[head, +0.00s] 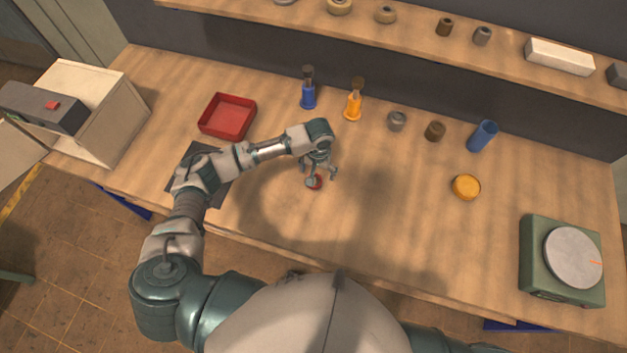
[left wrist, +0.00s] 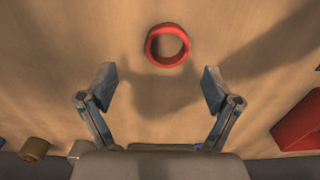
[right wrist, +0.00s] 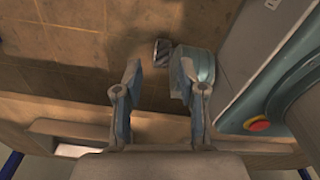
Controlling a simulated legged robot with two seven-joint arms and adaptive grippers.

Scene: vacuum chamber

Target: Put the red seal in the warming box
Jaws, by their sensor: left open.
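The red seal is a red ring (left wrist: 168,45) lying on the bench, just beyond my left fingertips in the left wrist view. In the head view the seal (head: 319,183) is partly hidden by my left gripper (head: 321,175), which is above it. My left gripper (left wrist: 159,76) is open and empty, its fingers spread wider than the ring. The warming box, a cream box (head: 116,118) with a dark control unit, is at the left end of the bench, apparently with its door open. My right gripper (right wrist: 152,82) is open and empty, over the floor.
A red tray (head: 228,116) and dark mat (head: 215,160) are between box and seal.

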